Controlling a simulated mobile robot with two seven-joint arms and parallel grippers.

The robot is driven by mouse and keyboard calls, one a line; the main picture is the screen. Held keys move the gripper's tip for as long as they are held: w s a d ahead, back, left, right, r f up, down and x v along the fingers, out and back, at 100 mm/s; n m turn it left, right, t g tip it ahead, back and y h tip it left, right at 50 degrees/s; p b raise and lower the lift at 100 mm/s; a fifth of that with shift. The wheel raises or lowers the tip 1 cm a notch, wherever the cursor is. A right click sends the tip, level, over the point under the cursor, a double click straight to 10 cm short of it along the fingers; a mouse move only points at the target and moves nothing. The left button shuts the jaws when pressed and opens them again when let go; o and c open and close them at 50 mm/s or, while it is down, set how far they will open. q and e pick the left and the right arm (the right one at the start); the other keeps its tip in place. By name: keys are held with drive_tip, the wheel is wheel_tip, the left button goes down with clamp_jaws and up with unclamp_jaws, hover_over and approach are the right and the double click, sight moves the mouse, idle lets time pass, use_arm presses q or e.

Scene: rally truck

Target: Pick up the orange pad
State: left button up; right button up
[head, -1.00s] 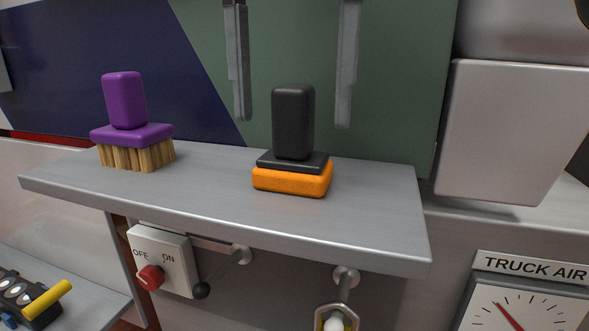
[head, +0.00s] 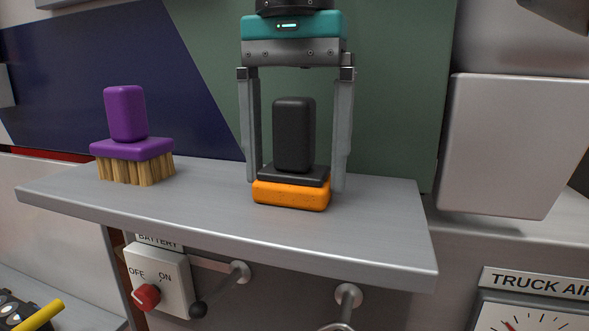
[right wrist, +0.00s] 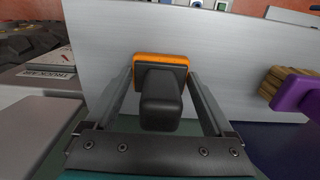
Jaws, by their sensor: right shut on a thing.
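The orange pad (head: 290,196) sits on the grey metal shelf (head: 380,225), with a black backing plate and an upright black handle (head: 294,135) on top. My right gripper (head: 297,184) comes down from above, one finger on each side of the handle. Its fingertips are at the pad's sides at backing height, and it is shut on the pad. In the right wrist view the orange pad (right wrist: 160,57) shows between the fingers, largely hidden behind the black handle (right wrist: 160,100). The pad still rests on the shelf. My left gripper is not in view.
A purple brush (head: 130,150) with tan bristles stands on the shelf to the left. A grey box (head: 495,145) is at the right. Below the shelf are a battery switch panel (head: 158,280) and a truck air gauge (head: 525,315). The shelf's right end is clear.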

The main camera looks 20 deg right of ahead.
sight(295, 98)
drive_tip(key=c, duration=0.7)
wheel_tip(295, 98, up, 9)
drive_tip(key=p, duration=0.3)
drive_tip(key=shift+r+p, duration=0.55)
drive_tip(key=shift+p, duration=0.1)
drive_tip(key=o, duration=1)
drive_tip(key=c, duration=1.2)
